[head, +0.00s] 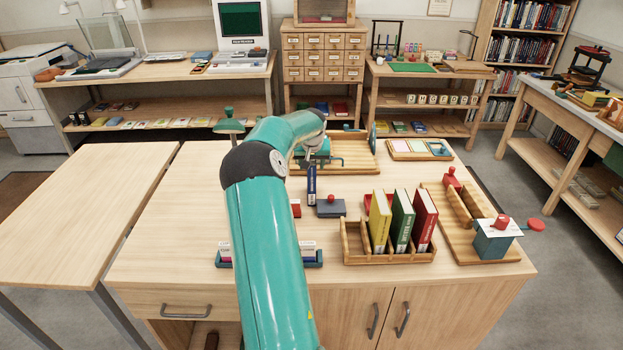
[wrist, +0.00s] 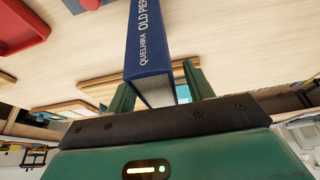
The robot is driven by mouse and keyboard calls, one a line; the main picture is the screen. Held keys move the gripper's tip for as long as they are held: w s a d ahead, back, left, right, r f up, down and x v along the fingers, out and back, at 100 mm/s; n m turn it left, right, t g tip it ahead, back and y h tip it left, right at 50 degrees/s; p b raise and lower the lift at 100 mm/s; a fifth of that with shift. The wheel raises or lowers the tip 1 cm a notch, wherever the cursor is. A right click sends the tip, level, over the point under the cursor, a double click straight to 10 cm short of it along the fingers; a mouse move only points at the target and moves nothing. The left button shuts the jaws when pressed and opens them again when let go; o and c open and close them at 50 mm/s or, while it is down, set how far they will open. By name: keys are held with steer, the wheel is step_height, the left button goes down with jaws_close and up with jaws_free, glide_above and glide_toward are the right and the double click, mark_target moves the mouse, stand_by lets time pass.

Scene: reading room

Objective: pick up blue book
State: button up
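The blue book (head: 311,186) stands upright below my gripper (head: 312,162) over the middle of the table, left of the wooden book rack (head: 390,256). In the wrist view the blue book (wrist: 160,45) shows its lettered spine and the edge of its pages. It sits between the two green fingers of my gripper (wrist: 158,92), which look closed on its sides. I cannot tell whether its lower end touches the table.
The rack holds a yellow book (head: 380,220), a green book (head: 402,220) and a red book (head: 424,220). A dark blue block with a red knob (head: 331,208) lies close to the blue book. A wooden stand (head: 470,215) is at right. The left side table (head: 80,200) is bare.

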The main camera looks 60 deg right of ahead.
jaws_close()
steer(key=shift+r, duration=0.1)
